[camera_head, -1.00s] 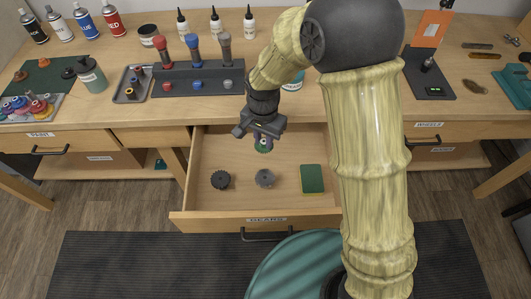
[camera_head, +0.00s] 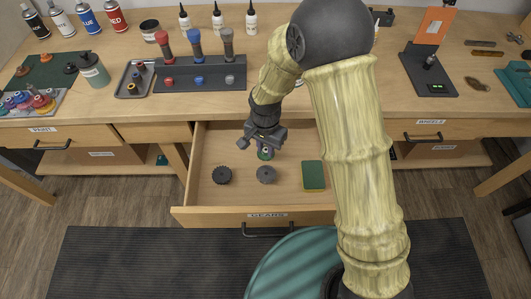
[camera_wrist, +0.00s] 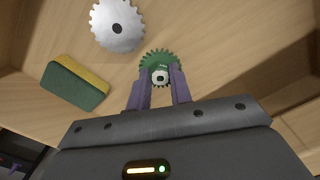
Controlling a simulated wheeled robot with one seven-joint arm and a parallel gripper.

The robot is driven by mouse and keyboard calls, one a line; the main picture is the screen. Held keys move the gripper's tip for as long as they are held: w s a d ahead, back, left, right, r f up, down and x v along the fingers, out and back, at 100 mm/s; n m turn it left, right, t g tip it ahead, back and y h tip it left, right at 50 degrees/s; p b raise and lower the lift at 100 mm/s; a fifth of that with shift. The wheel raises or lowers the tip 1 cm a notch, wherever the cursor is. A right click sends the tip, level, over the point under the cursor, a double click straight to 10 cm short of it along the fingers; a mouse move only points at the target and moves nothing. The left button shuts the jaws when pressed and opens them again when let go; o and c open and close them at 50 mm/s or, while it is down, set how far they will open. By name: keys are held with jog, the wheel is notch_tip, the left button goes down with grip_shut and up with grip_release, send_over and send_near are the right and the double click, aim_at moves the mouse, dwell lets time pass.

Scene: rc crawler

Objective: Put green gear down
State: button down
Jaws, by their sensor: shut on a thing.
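A green gear (camera_wrist: 157,59) is held between the purple fingertips of my gripper (camera_wrist: 160,84) in the wrist view. In the head view, my gripper (camera_head: 265,150) is low inside the open gears drawer (camera_head: 213,206), with the green gear (camera_head: 264,157) just below it. A grey gear (camera_head: 266,174) lies on the drawer floor close in front of the held gear, and it also shows in the wrist view (camera_wrist: 118,42). A dark gear (camera_head: 222,175) lies further left. Whether the green gear touches the drawer floor cannot be told.
A green and yellow sponge (camera_head: 313,175) lies in the drawer at the right, also in the wrist view (camera_wrist: 72,88). The drawer floor is bare left of the dark gear. The workbench (camera_head: 290,101) edge stands behind, with a screwdriver rack (camera_head: 207,84) on it.

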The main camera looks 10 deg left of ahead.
aim_at(266, 154)
jog(key=shift+f, duration=1.85)
jog(key=shift+f, duration=0.1)
jog(key=shift+f, duration=0.1)
jog(key=c, duration=1.3)
grip_release()
jog(key=shift+o, duration=0.2)
notch_tip(266, 154, up, 12)
jog(key=shift+r, duration=0.2)
